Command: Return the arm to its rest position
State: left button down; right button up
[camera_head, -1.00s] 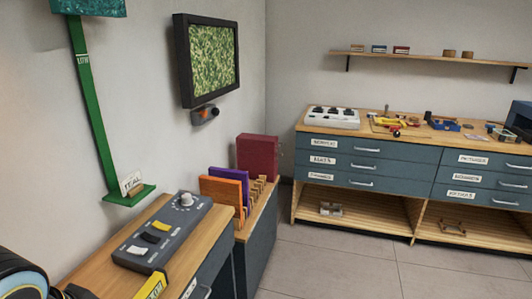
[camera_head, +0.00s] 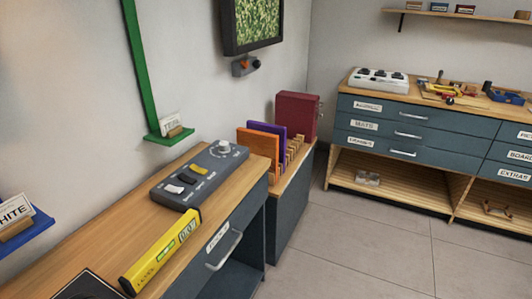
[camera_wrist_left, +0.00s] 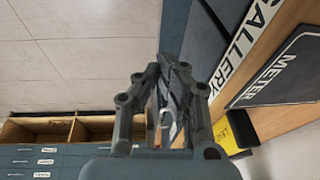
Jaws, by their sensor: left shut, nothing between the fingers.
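My left gripper (camera_wrist_left: 168,68) shows in the left wrist view, with its fingers closed together and nothing visible between them. It hangs over the floor beside the front of a workbench that carries a GALLERY label (camera_wrist_left: 245,42). The gripper appears apart from the bench, though the exact gap is hard to tell. Neither gripper shows in the head view. My right gripper is in neither current view.
The wooden bench top (camera_head: 105,235) holds a grey switch box (camera_head: 200,175) and a yellow level (camera_head: 160,252). A dark METER panel (camera_wrist_left: 285,72) lies near the gripper. A drawer cabinet (camera_head: 410,130) stands at the back right. The tiled floor (camera_head: 360,240) is clear.

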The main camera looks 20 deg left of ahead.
pick_arm(q)
jog(key=s+a+f+g+b, duration=0.1)
jog(key=s+f+b, duration=0.25)
jog(key=f, duration=0.75)
jog(key=s+f+b, duration=0.2)
jog(key=s+f, duration=0.3)
jog(key=f, duration=0.6)
jog(key=s+f+b, duration=0.4)
jog(key=s+f, duration=0.8)
jog(key=s, duration=0.1)
jog(key=shift+a+f+g, duration=0.25)
jog(key=shift+a+g, duration=0.1)
jog(key=shift+g, duration=0.05)
jog(key=shift+w, duration=0.1)
